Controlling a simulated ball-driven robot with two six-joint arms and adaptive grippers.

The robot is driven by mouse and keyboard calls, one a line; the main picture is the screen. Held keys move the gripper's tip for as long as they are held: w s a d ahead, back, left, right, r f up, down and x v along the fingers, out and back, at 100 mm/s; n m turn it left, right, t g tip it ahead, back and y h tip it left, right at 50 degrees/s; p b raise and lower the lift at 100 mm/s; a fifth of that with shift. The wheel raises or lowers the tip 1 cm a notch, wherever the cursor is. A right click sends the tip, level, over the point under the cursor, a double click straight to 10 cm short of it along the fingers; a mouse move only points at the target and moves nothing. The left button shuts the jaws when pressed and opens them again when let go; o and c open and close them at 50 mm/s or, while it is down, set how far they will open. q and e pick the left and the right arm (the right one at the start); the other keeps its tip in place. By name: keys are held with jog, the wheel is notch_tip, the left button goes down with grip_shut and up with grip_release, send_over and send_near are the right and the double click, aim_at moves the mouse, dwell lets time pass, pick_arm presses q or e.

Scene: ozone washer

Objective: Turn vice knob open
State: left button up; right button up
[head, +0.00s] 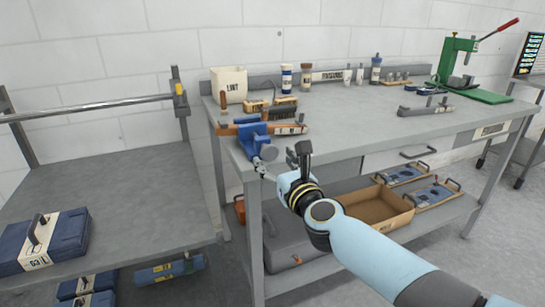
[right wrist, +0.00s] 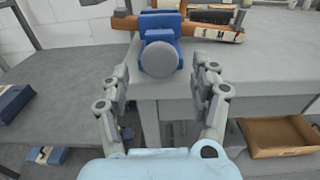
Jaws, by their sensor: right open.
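The blue vice (head: 252,136) is fixed at the front left corner of the grey workbench (head: 340,140). Its round grey knob (head: 269,153) faces the front; the knob also shows in the right wrist view (right wrist: 159,59), below the blue vice body (right wrist: 160,24). My right gripper (head: 282,160) is open in front of the vice. In the right wrist view its fingers (right wrist: 163,72) stand left and right of the knob, with a gap on each side. I see no contact. My left gripper is in neither view.
A wooden-handled tool (head: 285,129) lies by the vice. A white bin (head: 229,84), bottles and a green press (head: 462,70) stand on the bench. A cardboard tray (head: 380,208) sits on the shelf below. A grey table with a blue case (head: 45,240) stands left.

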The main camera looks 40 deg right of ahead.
jog(key=shift+x, duration=1.05)
jog(key=shift+c, duration=1.4)
jog(key=c, duration=0.9)
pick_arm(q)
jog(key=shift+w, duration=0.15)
pick_arm(e)
jog(key=shift+o, duration=0.2)
jog(key=shift+n, duration=0.3)
